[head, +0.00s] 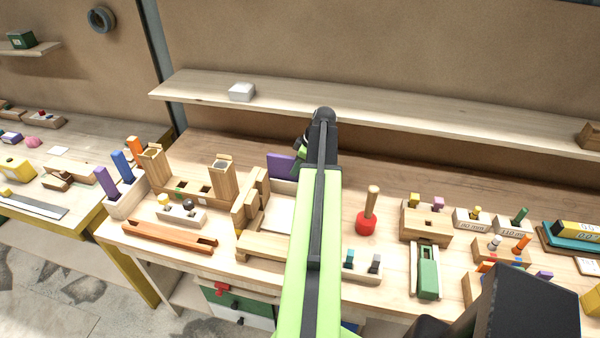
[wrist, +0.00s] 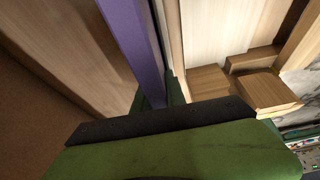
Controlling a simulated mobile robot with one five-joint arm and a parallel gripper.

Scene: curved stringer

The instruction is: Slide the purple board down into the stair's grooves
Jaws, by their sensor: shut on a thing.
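The purple board (head: 281,166) stands upright behind the wooden stair (head: 243,212) in the head view, partly hidden by my arm. In the wrist view the purple board (wrist: 138,35) runs down between the fingers of my gripper (wrist: 158,100), which is shut on it. In the head view my gripper (head: 298,163) is at the board's right end, mostly hidden by my arm. The stair (wrist: 240,88) is right of the board in the wrist view, with its stepped blocks and a pale panel. The grooves cannot be made out, nor whether the board touches them.
A wooden holder (head: 190,190) with two upright posts stands left of the stair. A red-based peg (head: 367,222) is right of my arm. A long shelf (head: 400,130) runs behind the table. An orange-brown tray (head: 170,237) lies at the front left.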

